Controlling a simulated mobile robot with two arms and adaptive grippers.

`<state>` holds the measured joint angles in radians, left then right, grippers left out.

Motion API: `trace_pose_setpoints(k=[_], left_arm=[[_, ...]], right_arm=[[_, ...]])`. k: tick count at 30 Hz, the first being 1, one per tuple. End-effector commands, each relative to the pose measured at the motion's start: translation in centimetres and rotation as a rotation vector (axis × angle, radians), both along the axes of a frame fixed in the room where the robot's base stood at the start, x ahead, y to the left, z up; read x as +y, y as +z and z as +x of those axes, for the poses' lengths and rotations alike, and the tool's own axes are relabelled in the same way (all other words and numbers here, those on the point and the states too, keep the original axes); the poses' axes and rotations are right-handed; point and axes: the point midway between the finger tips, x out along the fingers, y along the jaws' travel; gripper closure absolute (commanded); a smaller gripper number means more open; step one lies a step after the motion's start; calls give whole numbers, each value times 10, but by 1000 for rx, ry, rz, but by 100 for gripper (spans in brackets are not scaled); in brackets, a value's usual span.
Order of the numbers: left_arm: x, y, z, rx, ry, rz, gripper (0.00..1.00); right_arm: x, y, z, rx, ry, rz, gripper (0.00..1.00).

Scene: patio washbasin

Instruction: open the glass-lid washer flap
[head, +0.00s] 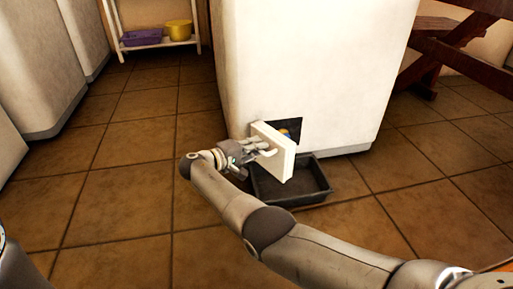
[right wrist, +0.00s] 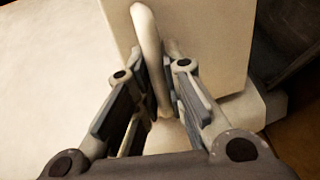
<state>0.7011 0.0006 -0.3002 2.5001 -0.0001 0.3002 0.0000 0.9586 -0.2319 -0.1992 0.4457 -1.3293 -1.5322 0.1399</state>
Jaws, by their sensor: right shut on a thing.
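The white washer (head: 310,60) stands upright in the middle of the head view. Its small white flap (head: 274,148) at the bottom is swung outward, and a dark opening (head: 292,129) shows behind it with something blue and orange inside. My right gripper (head: 262,150) reaches the flap's outer face from the left. In the right wrist view the fingers (right wrist: 155,100) stand on both sides of a pale curved handle (right wrist: 150,50) on the flap (right wrist: 205,45), shut on it. My left gripper is not in view.
A black shallow tray (head: 318,190) lies on the tiled floor under the flap. A white rack (head: 160,42) with a purple basin (head: 142,37) and yellow bowl (head: 179,29) stands at the back left. Wooden furniture (head: 450,50) is at the right. Floor at left is clear.

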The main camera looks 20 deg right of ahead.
Motion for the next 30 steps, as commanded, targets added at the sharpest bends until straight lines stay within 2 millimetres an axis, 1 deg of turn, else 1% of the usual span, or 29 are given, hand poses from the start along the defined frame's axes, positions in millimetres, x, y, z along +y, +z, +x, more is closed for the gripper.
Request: trace_pose_setpoints(k=[10,11,15,16,25,28,30], left_arm=[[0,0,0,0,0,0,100],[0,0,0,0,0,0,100],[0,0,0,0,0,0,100],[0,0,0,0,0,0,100],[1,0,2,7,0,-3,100],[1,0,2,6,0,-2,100],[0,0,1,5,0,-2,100]], right_arm=[[-2,-1,0,2,-4,-1,100],[-2,-1,0,2,-4,-1,86],[-2,-1,0,2,-3,0,68],[-2,-1,0,2,-3,0,67],[1,0,0,0,-1,0,67],[9,2,-3,-1,0,0,67],[19,4,-5,-1,2,0,67]])
